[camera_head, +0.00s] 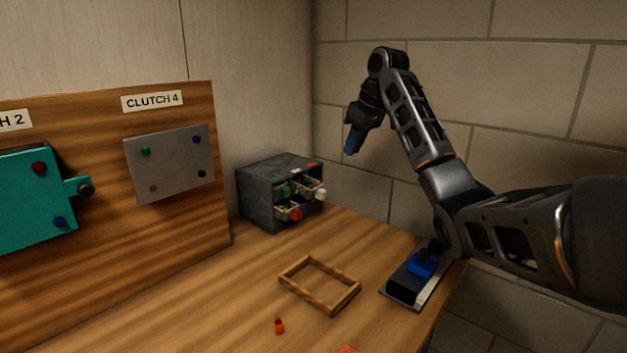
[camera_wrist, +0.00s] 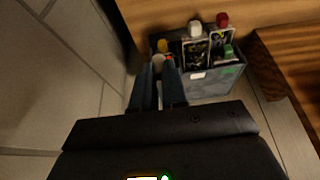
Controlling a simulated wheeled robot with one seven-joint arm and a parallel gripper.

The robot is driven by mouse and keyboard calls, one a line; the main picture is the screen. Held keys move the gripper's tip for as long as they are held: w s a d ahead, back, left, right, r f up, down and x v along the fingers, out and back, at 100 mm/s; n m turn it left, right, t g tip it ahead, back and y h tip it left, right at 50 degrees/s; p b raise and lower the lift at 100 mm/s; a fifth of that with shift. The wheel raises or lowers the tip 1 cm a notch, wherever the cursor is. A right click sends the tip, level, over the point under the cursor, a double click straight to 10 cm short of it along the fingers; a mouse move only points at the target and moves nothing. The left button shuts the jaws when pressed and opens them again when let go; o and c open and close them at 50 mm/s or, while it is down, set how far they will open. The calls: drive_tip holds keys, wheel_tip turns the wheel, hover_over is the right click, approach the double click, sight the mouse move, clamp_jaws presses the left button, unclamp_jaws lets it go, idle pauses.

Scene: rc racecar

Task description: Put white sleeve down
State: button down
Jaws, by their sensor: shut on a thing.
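My gripper (camera_head: 354,141) is raised above the right back of the workbench, its blue fingers pointing down. In the wrist view the two blue fingers (camera_wrist: 158,78) are close together. A small pale piece, apparently the white sleeve (camera_wrist: 158,62), shows between their tips; the fingers hide most of it. In the head view I cannot make the sleeve out. The wooden square frame (camera_head: 320,285) lies on the bench below, and its inside is empty.
A small orange-red piece (camera_head: 279,326) lies in front of the frame. A blue-and-black device (camera_head: 405,286) sits at the right edge.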

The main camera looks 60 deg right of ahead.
drive_tip(key=shift+w+d, duration=0.2)
drive_tip(key=shift+d, duration=0.25)
hover_over(312, 181)
drive_tip(key=s+a, duration=0.2)
drive_tip(key=a, duration=0.1)
drive_tip(key=f, duration=0.6)
drive_tip(key=shift+w+d+f+b, duration=0.15)
drive_tip(key=shift+w+f+b, duration=0.05)
drive_tip(key=shift+w+b, duration=0.1)
drive_tip(key=shift+f+p, duration=0.3)
drive_tip(key=shift+f, duration=1.75)
drive_tip(key=c, duration=1.6)
unclamp_jaws()
drive_tip(key=shift+f, duration=0.1)
drive_tip(key=shift+c, duration=0.2)
drive_tip(key=shift+o, duration=1)
